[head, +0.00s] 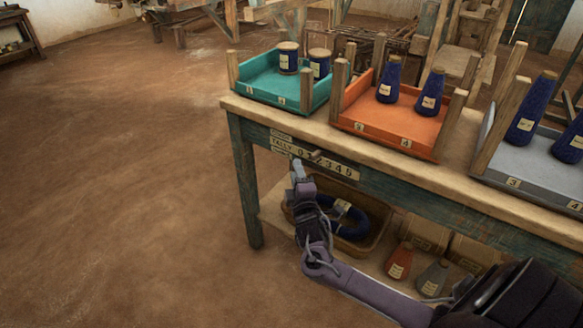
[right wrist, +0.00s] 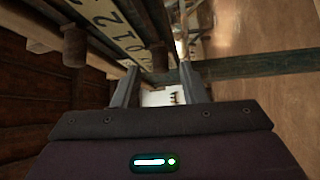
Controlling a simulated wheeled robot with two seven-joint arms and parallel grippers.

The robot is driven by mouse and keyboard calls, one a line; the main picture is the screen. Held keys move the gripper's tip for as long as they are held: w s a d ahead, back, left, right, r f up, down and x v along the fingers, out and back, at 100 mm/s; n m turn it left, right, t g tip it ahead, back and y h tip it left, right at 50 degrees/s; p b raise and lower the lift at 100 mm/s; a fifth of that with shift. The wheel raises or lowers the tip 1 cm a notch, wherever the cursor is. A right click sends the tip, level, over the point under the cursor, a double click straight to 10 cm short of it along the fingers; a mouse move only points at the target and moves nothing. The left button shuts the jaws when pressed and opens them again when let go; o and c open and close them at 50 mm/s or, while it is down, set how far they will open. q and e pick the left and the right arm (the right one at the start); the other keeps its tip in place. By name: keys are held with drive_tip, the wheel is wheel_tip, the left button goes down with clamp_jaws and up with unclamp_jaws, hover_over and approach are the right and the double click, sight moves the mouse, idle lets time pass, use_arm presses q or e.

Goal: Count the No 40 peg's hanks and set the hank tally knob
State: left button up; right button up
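The hank tally strip (head: 314,157) runs along the bench's front edge at its left end, with the digits 0 to 5. A short wooden knob (head: 316,155) sticks out on it. My right gripper (head: 298,170) is just in front of and below the strip's left part. In the right wrist view its two fingers (right wrist: 157,85) stand apart, with no object clearly held. The strip's digits (right wrist: 125,30) show there upper left, with two brown knob-like ends (right wrist: 75,45) beside them; I cannot tell which is the tally knob. No peg marked No 40 can be made out. My left gripper is not in view.
A basket (head: 378,234) with a blue hank (head: 345,218) stands on the lower shelf, behind my right arm. Teal (head: 262,92), orange (head: 370,130) and grey (head: 530,185) trays hold blue cones and spools on the bench top. The floor at left is clear.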

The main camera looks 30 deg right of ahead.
drive_tip(key=shift+x, duration=1.6)
drive_tip(key=shift+c, duration=0.5)
clamp_jaws()
